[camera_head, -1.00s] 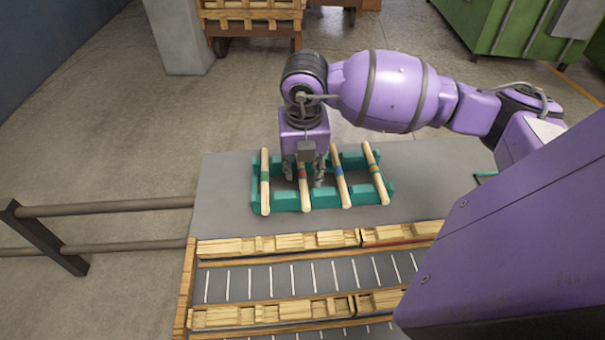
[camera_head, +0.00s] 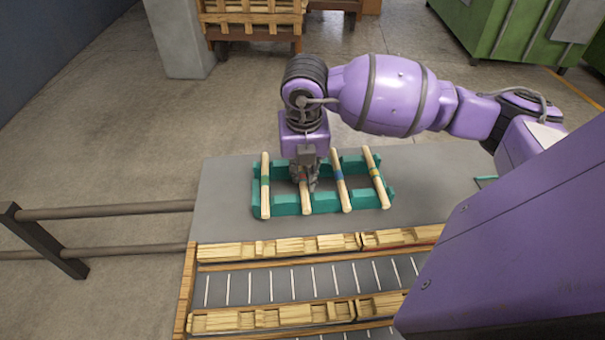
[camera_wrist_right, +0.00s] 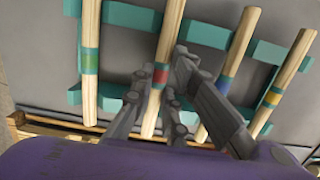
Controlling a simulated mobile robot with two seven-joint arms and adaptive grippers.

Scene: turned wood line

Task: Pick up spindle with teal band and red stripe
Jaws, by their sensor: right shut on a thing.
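The spindle with a red stripe (camera_wrist_right: 160,78) is the second from the left in the teal rack; a thin greenish edge seems to border the red. In the head view its near end (camera_head: 306,207) shows below my right gripper (camera_head: 305,182), which hides its middle. In the wrist view the two fingers of my right gripper (camera_wrist_right: 157,112) lie on either side of this spindle, shut on it. The spindle still lies across the rack (camera_head: 325,206). My left gripper is not in view.
A green-banded spindle (camera_head: 265,195) lies to the left, blue-banded (camera_head: 341,185) and yellow-banded (camera_head: 376,176) spindles to the right, all close by. Wooden slotted trays (camera_head: 290,247) stand in front of the grey table (camera_head: 225,195). The table's left part is bare.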

